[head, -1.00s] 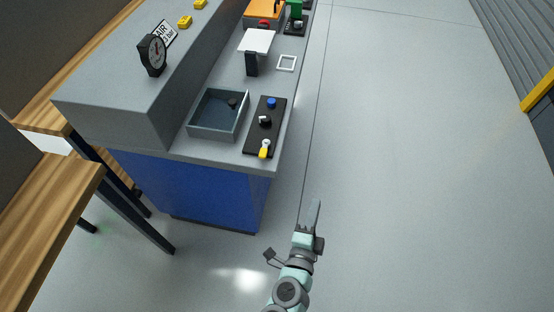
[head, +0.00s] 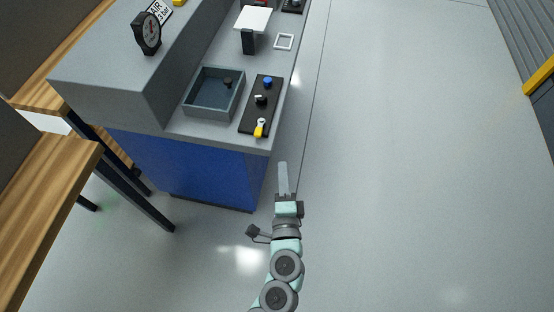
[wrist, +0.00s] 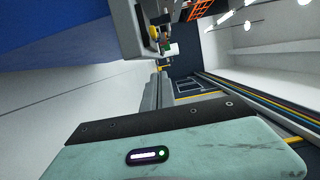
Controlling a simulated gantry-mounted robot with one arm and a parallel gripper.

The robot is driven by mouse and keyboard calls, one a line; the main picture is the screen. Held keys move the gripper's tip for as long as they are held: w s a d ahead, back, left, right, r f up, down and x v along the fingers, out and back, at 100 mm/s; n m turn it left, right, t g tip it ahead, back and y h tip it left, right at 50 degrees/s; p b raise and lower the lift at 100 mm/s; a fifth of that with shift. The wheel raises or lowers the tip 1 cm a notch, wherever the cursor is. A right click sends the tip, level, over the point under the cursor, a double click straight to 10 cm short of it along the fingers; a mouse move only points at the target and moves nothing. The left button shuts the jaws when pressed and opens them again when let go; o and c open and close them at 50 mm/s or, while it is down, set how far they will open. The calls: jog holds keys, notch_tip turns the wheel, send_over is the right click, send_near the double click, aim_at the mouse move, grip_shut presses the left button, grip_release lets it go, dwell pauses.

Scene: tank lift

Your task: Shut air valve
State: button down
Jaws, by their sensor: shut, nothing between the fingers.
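A valve with a yellow handle (head: 260,128) sits at the near end of a black panel (head: 254,117) on the grey bench. Above it on the panel are a black-and-white fitting (head: 261,99) and a blue knob (head: 267,82). A round black gauge (head: 146,33) stands on the raised ledge beside an AIR sign (head: 160,10). My gripper (head: 283,166) is shut and empty, in front of the bench's near right corner, apart from the valve. In the wrist view a small yellow part (wrist: 154,33) shows near the bench edge; I cannot tell surely whether it is the handle.
A grey open tray (head: 187,112) with a dark knob inside stands left of the panel. A white square frame (head: 284,42) and a white plate on a black stand (head: 252,20) lie farther back. Wooden tables (head: 40,200) are at left. The floor at right is clear.

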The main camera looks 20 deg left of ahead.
aim_at(268, 147)
jog(key=w+a+b, duration=0.1)
jog(key=w+a, duration=0.6)
jog(key=shift+w, duration=0.2)
jog(key=shift+w+a, duration=0.1)
jog(key=shift+a, duration=0.1)
